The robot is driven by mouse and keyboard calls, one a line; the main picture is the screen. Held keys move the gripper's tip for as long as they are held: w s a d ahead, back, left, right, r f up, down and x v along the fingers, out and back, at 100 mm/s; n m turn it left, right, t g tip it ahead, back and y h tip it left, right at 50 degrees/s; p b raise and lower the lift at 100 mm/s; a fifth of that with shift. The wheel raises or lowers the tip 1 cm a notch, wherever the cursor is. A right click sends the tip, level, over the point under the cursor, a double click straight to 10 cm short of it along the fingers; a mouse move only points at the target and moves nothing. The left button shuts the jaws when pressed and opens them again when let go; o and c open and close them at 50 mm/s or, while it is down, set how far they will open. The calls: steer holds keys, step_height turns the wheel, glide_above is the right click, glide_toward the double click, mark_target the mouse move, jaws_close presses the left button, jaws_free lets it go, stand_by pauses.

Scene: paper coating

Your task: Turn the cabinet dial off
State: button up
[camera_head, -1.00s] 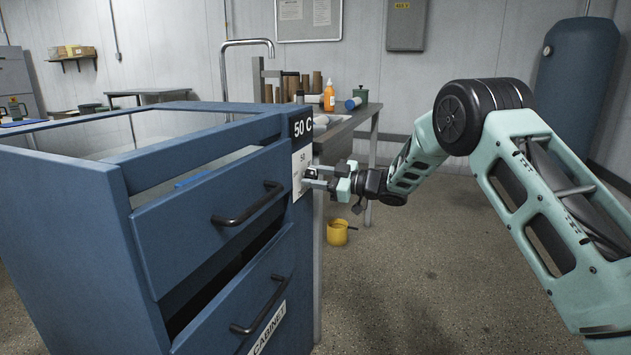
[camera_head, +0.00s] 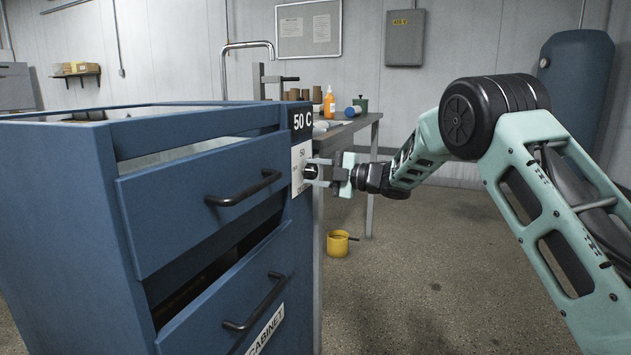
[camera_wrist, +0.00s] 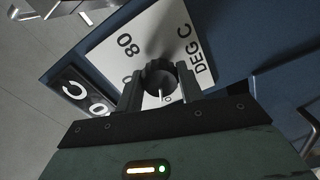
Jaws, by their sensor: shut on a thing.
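The blue cabinet (camera_head: 75,190) stands at the left in the head view, with a dark "50 C" display (camera_head: 302,120) at its front right corner. Below the display is a white dial plate (camera_head: 301,160). The dark ribbed dial (camera_wrist: 160,76) shows in the wrist view on the white plate (camera_wrist: 118,36), with a pale pointer line on its face. My gripper (camera_head: 314,173) reaches the plate from the right. In the wrist view its two fingers (camera_wrist: 160,93) are on either side of the dial and shut on it. Part of the dial is hidden by the fingers.
Two drawers with black handles (camera_head: 243,188) are on the cabinet front, the upper one standing out. A table (camera_head: 352,128) with an orange bottle (camera_head: 329,104) is behind. A yellow pot (camera_head: 337,243) sits on the floor. Floor at the right is clear.

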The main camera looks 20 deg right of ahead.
steer(key=shift+f+n+b, duration=0.15)
steer(key=shift+n+b, duration=0.2)
steer(key=shift+n, duration=0.15)
steer(key=o, duration=1)
steer(key=p+v, duration=0.3)
steer(key=v, duration=1.4)
steer(key=shift+s+d, duration=0.15)
steer(key=shift+d, duration=0.05)
